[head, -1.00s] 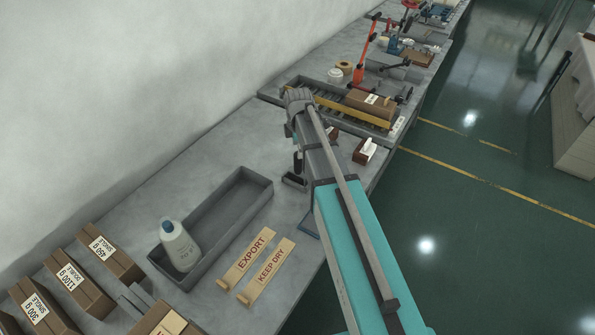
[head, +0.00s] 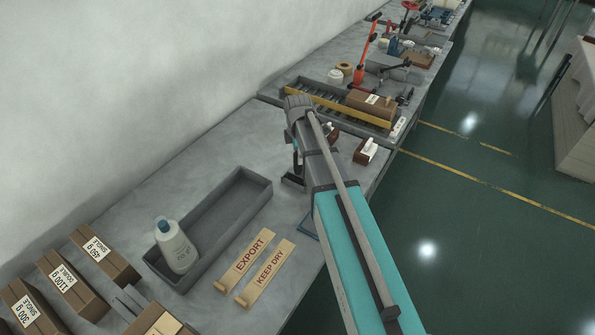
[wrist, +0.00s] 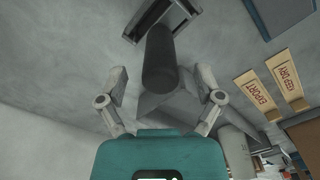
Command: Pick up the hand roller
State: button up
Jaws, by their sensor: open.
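The hand roller (wrist: 159,58) shows in the wrist view as a dark cylindrical handle pointing toward the camera, with a grey metal frame (wrist: 183,15) at its far end. In the head view the hand roller (head: 293,181) stands on the bench, partly hidden by my arm. My gripper (wrist: 160,73) is open, with one finger on each side of the handle in the wrist view. I see gaps between the fingers and the handle. In the head view my gripper is mostly hidden behind my wrist.
A grey tray (head: 262,181) with a white bottle (head: 176,247) lies left of my arm. EXPORT (head: 244,259) and KEEP DRY (head: 265,273) plates lie beside it. Labelled cartons (head: 67,284) stand at lower left. A stamp-like block (head: 366,151) and a roller conveyor (head: 330,108) are beyond.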

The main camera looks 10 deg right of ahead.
aim_at(298, 167)
jog(key=shift+f+b, duration=1)
jog(key=shift+f, duration=0.25)
grip_shut()
